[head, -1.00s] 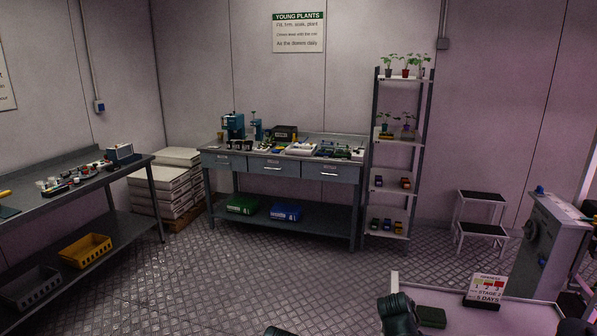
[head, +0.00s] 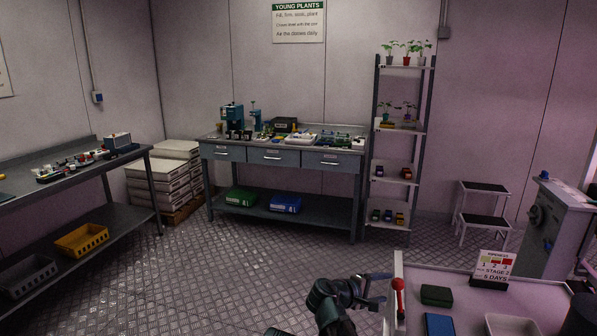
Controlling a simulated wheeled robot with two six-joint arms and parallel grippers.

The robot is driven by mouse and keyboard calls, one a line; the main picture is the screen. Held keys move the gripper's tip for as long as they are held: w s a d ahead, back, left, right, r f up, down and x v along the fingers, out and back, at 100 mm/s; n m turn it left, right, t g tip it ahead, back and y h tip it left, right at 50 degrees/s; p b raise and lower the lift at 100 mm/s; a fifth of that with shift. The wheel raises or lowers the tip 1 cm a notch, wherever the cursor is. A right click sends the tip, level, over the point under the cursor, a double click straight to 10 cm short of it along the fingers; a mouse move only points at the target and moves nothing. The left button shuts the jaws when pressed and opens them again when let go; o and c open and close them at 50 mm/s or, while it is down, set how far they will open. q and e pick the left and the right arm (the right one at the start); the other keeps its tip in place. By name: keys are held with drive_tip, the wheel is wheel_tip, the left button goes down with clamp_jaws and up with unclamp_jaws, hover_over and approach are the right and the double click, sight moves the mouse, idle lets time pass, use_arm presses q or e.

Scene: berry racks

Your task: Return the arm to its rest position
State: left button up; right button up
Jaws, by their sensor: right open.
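My right gripper (head: 374,290) shows at the bottom centre of the head view, at the end of a dark arm that comes up from the bottom edge. Its fingers point right and stand apart, with nothing seen between them. It is just left of the near table's (head: 460,289) raised left edge. A small dark part of mine shows at the bottom edge left of it. My left gripper is not in view.
On the near table are a red-knobbed lever (head: 398,286), a green box (head: 436,295), a blue item (head: 438,325), a white tray (head: 512,326) and a ripeness sign (head: 493,268). A workbench (head: 284,157) and plant shelf (head: 401,124) stand behind. The middle floor is clear.

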drive_tip(key=shift+w+a+f+n+t+h+b, duration=0.1)
drive_tip(key=shift+a+f+n+h+b, duration=0.3)
drive_tip(key=shift+b, duration=0.95)
drive_tip(key=shift+w+a+f+n+t+h+b, duration=0.1)
drive_tip(key=shift+a+f+n+h+b, duration=0.15)
drive_tip(key=shift+f+n+h+b, duration=0.8)
drive_tip(key=shift+w+a+m+t+h+b, duration=0.1)
drive_tip(key=shift+a+h+b, duration=0.2)
drive_tip(key=shift+b, duration=1.4)
drive_tip(key=shift+a, duration=0.1)
